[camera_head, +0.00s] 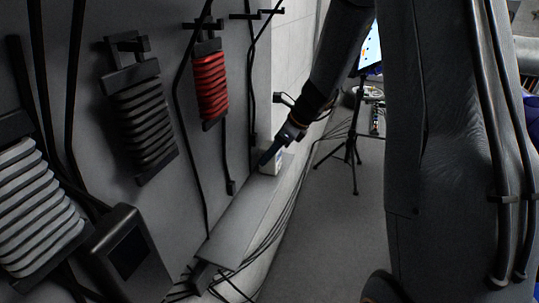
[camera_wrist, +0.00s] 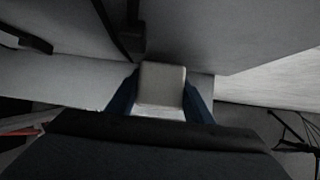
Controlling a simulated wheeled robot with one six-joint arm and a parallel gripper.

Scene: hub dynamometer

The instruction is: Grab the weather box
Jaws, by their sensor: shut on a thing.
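The weather box is a small pale box with rounded corners (camera_wrist: 162,84), seen in the wrist view between the two dark blue fingers of my gripper (camera_wrist: 160,92). The fingers are shut on its left and right sides. In the head view my gripper (camera_head: 269,156) reaches down from the upper right to the box (camera_head: 277,164), at the far end of a grey ledge along the wall. The fingers partly hide the box there. I cannot tell whether it touches the ledge.
The grey ledge (camera_head: 242,222) runs below a wall panel with a red ribbed unit (camera_head: 211,84), a black one (camera_head: 143,122) and hanging cables. A black tripod (camera_head: 353,150) stands beyond on the floor.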

